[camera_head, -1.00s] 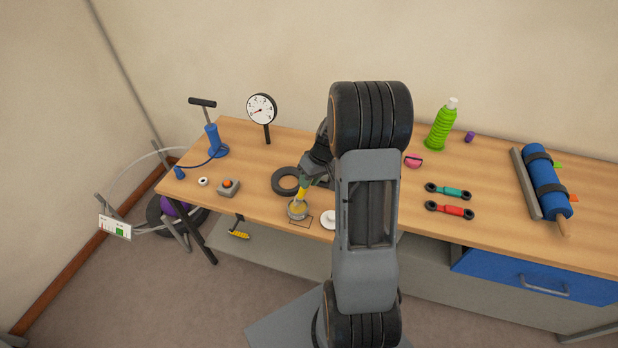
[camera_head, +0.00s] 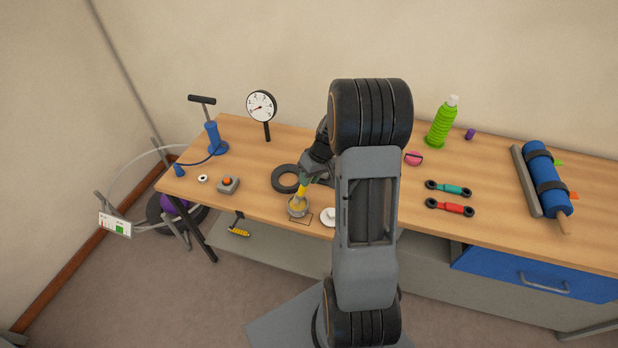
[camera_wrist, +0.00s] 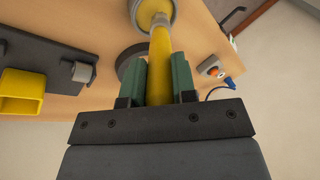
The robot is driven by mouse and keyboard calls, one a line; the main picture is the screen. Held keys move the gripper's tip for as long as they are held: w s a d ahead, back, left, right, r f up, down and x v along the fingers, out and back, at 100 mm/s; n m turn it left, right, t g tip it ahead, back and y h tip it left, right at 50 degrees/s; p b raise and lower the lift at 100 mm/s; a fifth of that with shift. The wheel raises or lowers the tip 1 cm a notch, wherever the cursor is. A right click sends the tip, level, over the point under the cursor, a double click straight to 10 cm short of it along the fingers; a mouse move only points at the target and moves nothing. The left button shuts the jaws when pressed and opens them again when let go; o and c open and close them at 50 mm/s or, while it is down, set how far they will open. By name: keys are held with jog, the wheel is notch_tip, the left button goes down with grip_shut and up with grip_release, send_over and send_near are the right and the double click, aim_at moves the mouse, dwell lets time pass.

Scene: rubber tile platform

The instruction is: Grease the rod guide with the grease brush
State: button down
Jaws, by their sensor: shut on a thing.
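My gripper (camera_head: 304,183) is shut on the yellow handle of the grease brush (camera_head: 300,196). In the wrist view, its green fingers (camera_wrist: 160,80) clasp the handle (camera_wrist: 161,60) from both sides. The brush points down into a small round metal tin (camera_head: 297,212) near the bench's front edge; the tin also shows in the wrist view (camera_wrist: 138,22). The bristles are hidden. A yellow square bracket (camera_wrist: 22,92) and a grey roller (camera_wrist: 82,72) sit on a dark plate in the wrist view. I cannot tell which part is the rod guide.
A black ring (camera_head: 284,180) lies behind the tin and a white round piece (camera_head: 329,218) to its right. A grey button box (camera_head: 228,186), blue pump (camera_head: 212,138) and gauge (camera_head: 262,106) stand left. My arm hides the bench's middle. Teal and red links (camera_head: 449,207) lie right.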

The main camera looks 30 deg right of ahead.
jog(key=shift+f+b, duration=0.6)
jog(key=shift+b, duration=0.1)
dwell(1.7)
jog(key=shift+r, duration=0.15)
jog(key=shift+r+p, duration=2.1)
jog(key=shift+r, duration=1.35)
